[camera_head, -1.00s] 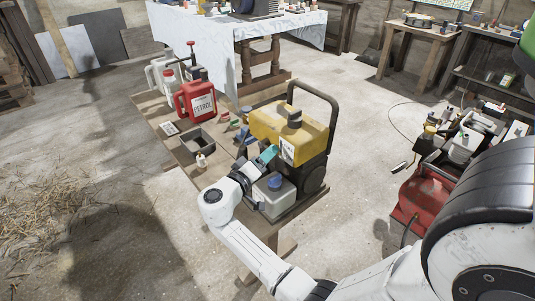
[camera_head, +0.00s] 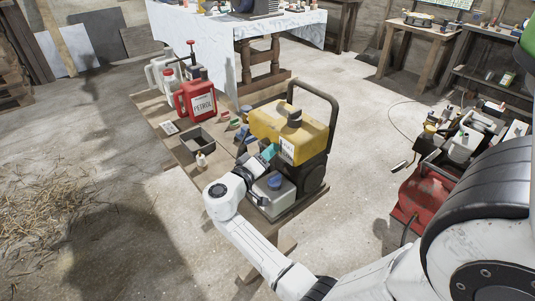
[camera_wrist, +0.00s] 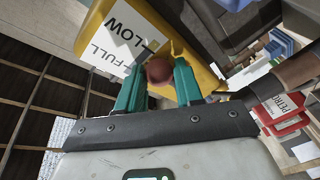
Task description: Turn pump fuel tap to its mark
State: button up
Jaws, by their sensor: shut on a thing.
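The pump, with a yellow fuel tank (camera_head: 290,128) and a black frame, stands on a wooden bench. In the wrist view the tank (camera_wrist: 105,17) carries a white label (camera_wrist: 120,40) reading FULL and LOW. A small dark red round knob, seemingly the fuel tap (camera_wrist: 159,72), sits between the teal fingers of my gripper (camera_wrist: 160,85), which is shut on it. In the head view my gripper (camera_head: 268,153) is at the tank's near left side. The tap is hidden there, and I cannot make out its mark in either view.
A red petrol can (camera_head: 195,101), an open dark tray (camera_head: 197,139) and a small bottle (camera_head: 201,159) are on the bench. A red machine (camera_head: 424,195) stands at right.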

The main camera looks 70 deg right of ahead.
jog(key=shift+r+n+p, duration=0.2)
jog(key=shift+n+p, duration=0.1)
jog(key=shift+p, duration=0.05)
jog(key=shift+c, duration=0.5)
